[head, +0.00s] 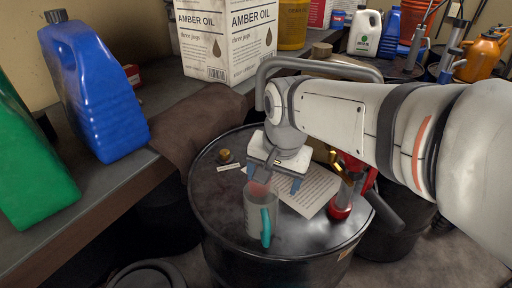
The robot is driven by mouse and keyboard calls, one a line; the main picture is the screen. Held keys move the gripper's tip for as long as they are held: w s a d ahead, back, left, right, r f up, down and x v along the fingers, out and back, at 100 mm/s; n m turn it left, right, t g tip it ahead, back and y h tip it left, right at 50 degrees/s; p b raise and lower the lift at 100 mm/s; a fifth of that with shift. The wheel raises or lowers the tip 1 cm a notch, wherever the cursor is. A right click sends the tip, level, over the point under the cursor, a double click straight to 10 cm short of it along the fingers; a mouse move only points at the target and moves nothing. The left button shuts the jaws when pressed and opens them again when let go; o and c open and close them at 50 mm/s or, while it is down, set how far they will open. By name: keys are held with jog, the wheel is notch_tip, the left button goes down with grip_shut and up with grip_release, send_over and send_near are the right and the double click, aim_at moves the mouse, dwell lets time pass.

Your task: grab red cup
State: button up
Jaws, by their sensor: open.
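A cup (258,220) stands upright on the black drum top (222,200). Its body looks grey and its handle is teal. A small red patch shows at its rim, just under my gripper, and I cannot tell whether it belongs to the cup. No fully red cup shows. My gripper (273,183) is open and points down just above and behind the cup's rim. Its fingers partly overlap the view of the rim, and I cannot tell whether they touch it.
A printed sheet (308,190) and a red pump-like fitting (342,205) are on the drum top to the right. A brass cap (225,155) lies at left. A shelf at left holds blue (95,90) and green (30,165) jugs and an oil carton (205,45).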

jog(key=shift+o, duration=0.4)
jog(key=w+a+f+m+g+h, duration=0.1)
jog(key=w+a+m, duration=0.6)
jog(key=a, duration=0.3)
jog(key=shift+w+m+b, duration=0.25)
jog(key=shift+m+b, duration=0.05)
jog(key=shift+b, duration=0.1)
jog(key=w+d+f+m+h, duration=0.1)
jog(key=w+f+m, duration=0.1)
jog(key=w+d+f+m+g+h+p, duration=0.1)
jog(key=d+f+m, duration=0.1)
jog(key=w+d+f+m+h+p, duration=0.1)
jog(key=w+d+m+h, duration=0.1)
jog(key=shift+w+f+m+g, duration=0.3)
jog(key=shift+f+m+g, duration=0.1)
jog(key=x, duration=0.8)
jog(key=shift+w+d+p, duration=0.1)
jog(key=shift+d+p, duration=0.2)
jog(key=shift+d, duration=0.1)
jog(key=shift+c, duration=0.2)
jog(key=c, duration=1)
jog(key=shift+r, duration=0.1)
